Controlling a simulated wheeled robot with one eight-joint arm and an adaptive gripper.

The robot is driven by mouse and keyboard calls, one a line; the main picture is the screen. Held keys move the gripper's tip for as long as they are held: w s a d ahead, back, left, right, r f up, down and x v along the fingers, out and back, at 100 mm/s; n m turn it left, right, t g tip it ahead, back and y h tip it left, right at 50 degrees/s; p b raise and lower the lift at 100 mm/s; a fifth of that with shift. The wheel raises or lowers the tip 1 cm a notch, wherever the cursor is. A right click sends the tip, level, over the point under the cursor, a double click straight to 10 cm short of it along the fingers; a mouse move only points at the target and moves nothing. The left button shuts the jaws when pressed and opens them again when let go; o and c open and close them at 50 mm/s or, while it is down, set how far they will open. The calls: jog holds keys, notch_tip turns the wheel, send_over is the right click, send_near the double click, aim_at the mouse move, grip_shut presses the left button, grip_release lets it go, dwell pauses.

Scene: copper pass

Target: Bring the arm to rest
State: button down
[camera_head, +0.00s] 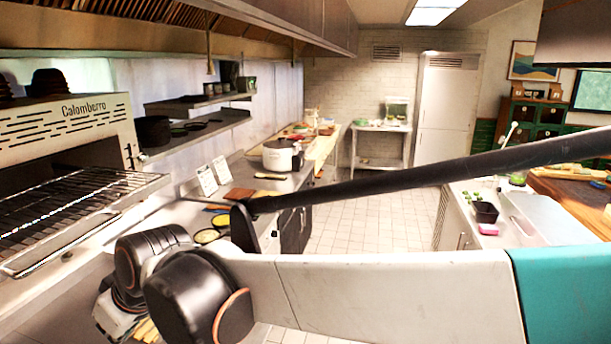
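My arm crosses the bottom of the head view, with a pale link and a teal section at the right. Dark rounded joints show at the lower left, in front of the left counter (75,262). My gripper's fingers are not visible, so I cannot see whether they are open or hold anything. A long black bar (420,176) slants across the view in front of the room; I cannot tell what it belongs to.
A grill oven (65,125) with a wire rack (70,205) stands at the left. A white pot (282,154) sits farther along. A black container (485,211) stands on the right counter. The tiled floor (375,222) between is clear.

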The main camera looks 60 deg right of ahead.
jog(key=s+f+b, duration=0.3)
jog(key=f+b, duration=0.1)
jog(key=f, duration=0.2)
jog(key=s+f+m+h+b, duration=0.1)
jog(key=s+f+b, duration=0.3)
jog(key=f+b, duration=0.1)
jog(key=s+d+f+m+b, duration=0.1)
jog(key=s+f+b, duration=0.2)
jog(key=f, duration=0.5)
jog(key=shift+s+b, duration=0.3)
jog(key=shift+b, duration=0.55)
